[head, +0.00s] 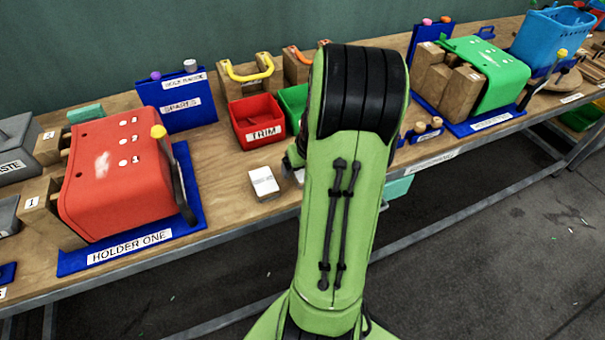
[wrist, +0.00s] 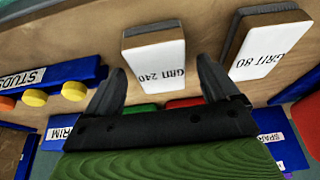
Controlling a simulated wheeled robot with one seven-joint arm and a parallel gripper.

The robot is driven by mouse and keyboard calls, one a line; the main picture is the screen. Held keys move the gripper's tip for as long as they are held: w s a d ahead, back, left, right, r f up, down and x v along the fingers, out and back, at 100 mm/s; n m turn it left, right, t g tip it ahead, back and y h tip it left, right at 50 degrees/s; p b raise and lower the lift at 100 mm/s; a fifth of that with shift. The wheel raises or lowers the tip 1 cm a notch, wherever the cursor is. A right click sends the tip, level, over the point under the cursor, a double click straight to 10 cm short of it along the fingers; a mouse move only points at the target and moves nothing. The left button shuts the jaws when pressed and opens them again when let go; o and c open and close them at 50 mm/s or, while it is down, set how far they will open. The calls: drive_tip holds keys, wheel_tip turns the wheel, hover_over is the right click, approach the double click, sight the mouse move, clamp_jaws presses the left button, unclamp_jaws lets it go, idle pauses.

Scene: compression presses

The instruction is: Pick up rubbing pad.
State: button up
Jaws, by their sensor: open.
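Two rubbing pads with white labelled faces and pale brown sides lie on the wooden bench. In the wrist view the pad marked GRIT 240 (wrist: 154,62) is in front of my gripper (wrist: 158,82), roughly between the lines of its two dark fingers. The fingers are apart with nothing held between them. The pad marked GRIT 80 (wrist: 267,45) lies to the right, beyond the right finger. In the head view one white pad (head: 263,182) shows clearly near the bench's front edge. A second one (head: 299,176) is mostly hidden by my arm, which also hides most of my gripper.
A red TRIM bin (head: 257,121) and a green bin (head: 292,102) stand behind the pads. A blue STUDS holder (wrist: 72,86) with yellow knobs is left of the fingers. The red press on the HOLDER ONE base (head: 130,245) stands left; a green press (head: 487,70) stands right.

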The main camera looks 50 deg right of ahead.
drive_tip(key=shift+c, duration=0.9)
drive_tip(key=c, duration=1)
drive_tip(key=shift+o, duration=0.2)
wheel_tip(320, 180, up, 10)
drive_tip(key=p, duration=0.3)
